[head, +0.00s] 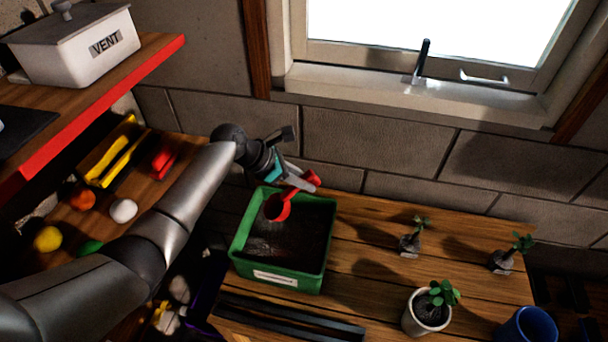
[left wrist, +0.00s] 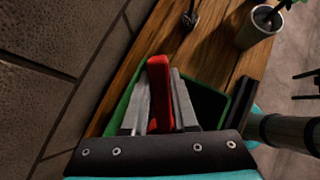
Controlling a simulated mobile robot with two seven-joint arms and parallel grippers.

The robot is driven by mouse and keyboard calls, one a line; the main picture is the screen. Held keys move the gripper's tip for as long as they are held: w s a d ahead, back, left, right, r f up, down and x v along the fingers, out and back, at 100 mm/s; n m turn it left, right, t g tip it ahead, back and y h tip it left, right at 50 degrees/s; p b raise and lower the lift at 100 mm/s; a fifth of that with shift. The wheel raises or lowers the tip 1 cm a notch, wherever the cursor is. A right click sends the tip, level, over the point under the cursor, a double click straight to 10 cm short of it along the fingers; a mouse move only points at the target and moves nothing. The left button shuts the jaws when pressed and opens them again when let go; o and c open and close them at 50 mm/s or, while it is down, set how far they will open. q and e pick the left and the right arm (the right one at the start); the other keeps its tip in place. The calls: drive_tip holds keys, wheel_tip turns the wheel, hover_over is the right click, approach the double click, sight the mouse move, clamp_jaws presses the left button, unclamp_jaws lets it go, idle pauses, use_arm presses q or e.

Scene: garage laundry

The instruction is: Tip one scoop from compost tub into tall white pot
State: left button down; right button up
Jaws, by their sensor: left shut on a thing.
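The red scoop (head: 279,209) is held by its handle in my left gripper (head: 299,184), which is shut on it. The scoop's bowl hangs over the back part of the green compost tub (head: 236,248), which holds dark compost. I cannot tell whether the bowl holds compost. In the left wrist view the red handle (left wrist: 158,85) sits between the two fingers, with the green tub rim (left wrist: 119,113) behind. The white pot (head: 418,319) with a leafy plant stands at the front right of the bench, apart from the scoop. It also shows in the left wrist view (left wrist: 250,33). My right gripper is out of view.
Two small seedlings (head: 409,246) (head: 502,261) stand on the wooden bench (head: 365,235). A blue pot (head: 530,326) stands at the right front corner. Dark bars (head: 285,317) lie in front of the tub. A block wall and window sill are behind; a red-edged shelf is upper left.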

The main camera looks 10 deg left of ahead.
use_arm(q)
wheel_tip(320, 180, down, 14)
drive_tip(key=b, duration=1)
drive_tip(key=shift+s+f, duration=0.2)
idle(0.8)
drive_tip(key=r+p, duration=0.3)
drive_tip(key=r, duration=0.1)
drive_tip(key=r+p, duration=0.8)
drive_tip(key=shift+w+r, duration=0.25)
drive_tip(key=shift+r, duration=1)
